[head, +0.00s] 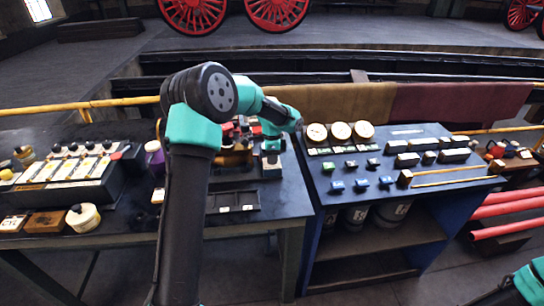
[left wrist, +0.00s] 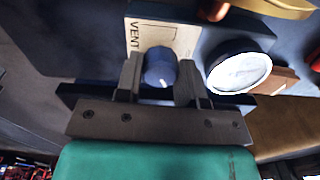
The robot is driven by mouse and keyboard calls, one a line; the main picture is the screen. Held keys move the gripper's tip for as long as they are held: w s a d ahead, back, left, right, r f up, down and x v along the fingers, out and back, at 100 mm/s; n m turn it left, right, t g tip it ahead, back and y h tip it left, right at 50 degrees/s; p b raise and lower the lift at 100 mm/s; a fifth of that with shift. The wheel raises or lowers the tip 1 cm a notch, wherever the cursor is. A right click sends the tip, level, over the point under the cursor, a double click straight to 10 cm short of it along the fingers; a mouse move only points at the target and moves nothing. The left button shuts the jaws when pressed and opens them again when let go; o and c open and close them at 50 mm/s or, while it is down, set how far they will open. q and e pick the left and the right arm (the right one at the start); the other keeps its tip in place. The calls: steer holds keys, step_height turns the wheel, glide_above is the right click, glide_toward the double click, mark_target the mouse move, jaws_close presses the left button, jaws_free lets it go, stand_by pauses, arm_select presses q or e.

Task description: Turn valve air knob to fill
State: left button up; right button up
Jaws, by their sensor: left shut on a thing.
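The air knob (left wrist: 160,66) is a round dark blue knob in the left wrist view, in front of a cream plate (left wrist: 178,36). The word VENT shows at the plate's left edge; I cannot read any fill mark. My left gripper (left wrist: 159,82) has one dark finger on each side of the knob and is shut on it. A small pale mark shows low on the knob. In the head view my left arm reaches over the middle bench, and its fingertips and the knob cannot be made out. My right gripper is out of view.
A white-faced gauge (left wrist: 240,70) stands close to the right of my left gripper. A brass-coloured part (left wrist: 275,6) is at the top right. In the head view, a blue bench (head: 440,205) with three gauges and a row of small knobs stands on the right.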

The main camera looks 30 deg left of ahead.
arm_select(q)
steer(key=o, duration=0.9)
step_height(320, 180, up, 18)
steer(key=shift+f, duration=0.25)
steer(key=shift+w+d, duration=0.1)
stand_by(0.6)
